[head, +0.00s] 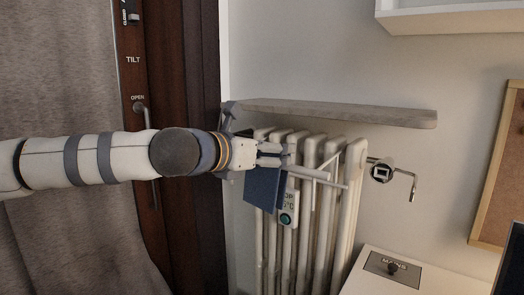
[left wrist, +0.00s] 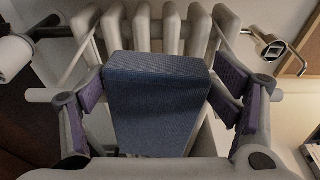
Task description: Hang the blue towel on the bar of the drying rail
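The blue towel (head: 264,188) hangs as a folded panel at the front of the radiator in the head view. In the left wrist view the towel (left wrist: 155,105) lies between my fingers, its top fold upward. The white bar of the drying rail (head: 310,172) sticks out to the right of the towel. In the left wrist view the bar (left wrist: 40,95) shows on both sides of the towel, which appears draped over it. My left gripper (left wrist: 165,92) is open around the towel, fingers on either side; whether the pads touch it is unclear. My right gripper is not in view.
A white radiator (head: 350,190) stands behind the rail, under a grey shelf (head: 340,112). A crank handle (head: 412,186) is to the right. A display with a green button (head: 287,218) is just below the towel. A white cabinet (head: 375,280) is at lower right.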

